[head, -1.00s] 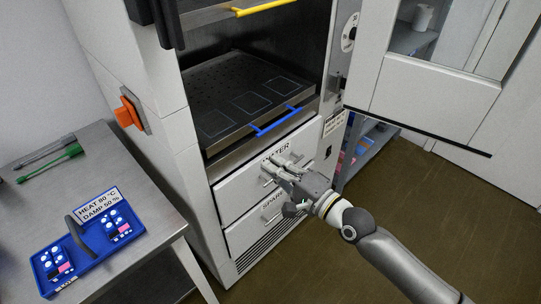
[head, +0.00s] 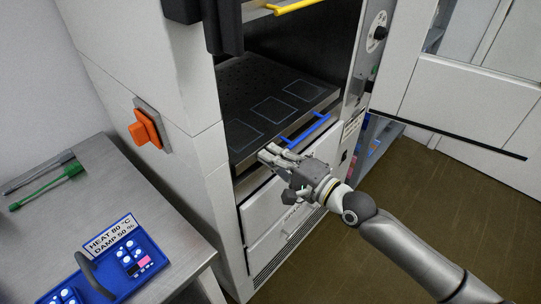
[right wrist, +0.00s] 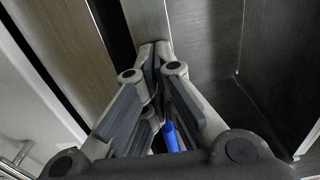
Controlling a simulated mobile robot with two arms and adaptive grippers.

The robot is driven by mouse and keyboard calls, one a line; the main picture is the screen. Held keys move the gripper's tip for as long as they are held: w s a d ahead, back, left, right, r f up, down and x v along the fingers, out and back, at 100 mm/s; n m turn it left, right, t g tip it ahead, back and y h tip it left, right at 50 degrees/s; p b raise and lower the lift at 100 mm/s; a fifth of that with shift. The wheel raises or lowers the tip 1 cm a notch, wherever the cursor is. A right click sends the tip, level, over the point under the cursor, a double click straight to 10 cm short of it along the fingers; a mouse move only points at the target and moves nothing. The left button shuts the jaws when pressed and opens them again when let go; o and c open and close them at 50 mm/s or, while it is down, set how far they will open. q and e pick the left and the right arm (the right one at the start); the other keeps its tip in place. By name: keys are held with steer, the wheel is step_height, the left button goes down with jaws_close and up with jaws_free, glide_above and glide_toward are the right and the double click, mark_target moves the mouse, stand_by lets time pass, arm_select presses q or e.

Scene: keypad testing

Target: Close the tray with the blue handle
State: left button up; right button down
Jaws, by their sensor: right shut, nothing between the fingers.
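The dark tray (head: 262,84) with pale square outlines sits in the open cabinet, its front edge at the opening. Its blue handle (head: 308,130) is a bar on the front edge. My right gripper (head: 268,154) is shut and empty in front of the tray's front edge, just left of the handle in the head view. It hides part of that edge, and I cannot tell whether it touches. In the right wrist view, the shut fingertips (right wrist: 154,50) show, with part of the blue handle (right wrist: 172,136) visible between the finger links. My left gripper is not in view.
A yellow handle (head: 295,5) is on a tray above. Drawers (head: 270,208) lie below. The cabinet's door (head: 440,85) stands open at right. An orange knob (head: 146,130) is on the cabinet side. A bench (head: 110,195) with blue keypad panels stands at left.

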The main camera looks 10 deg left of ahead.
mark_target(258, 145)
steer(key=shift+b+x, duration=0.55)
steer(key=shift+x, duration=1.9)
steer(key=shift+d+r, duration=0.1)
steer(key=shift+r, duration=0.05)
steer(key=shift+r, duration=0.1)
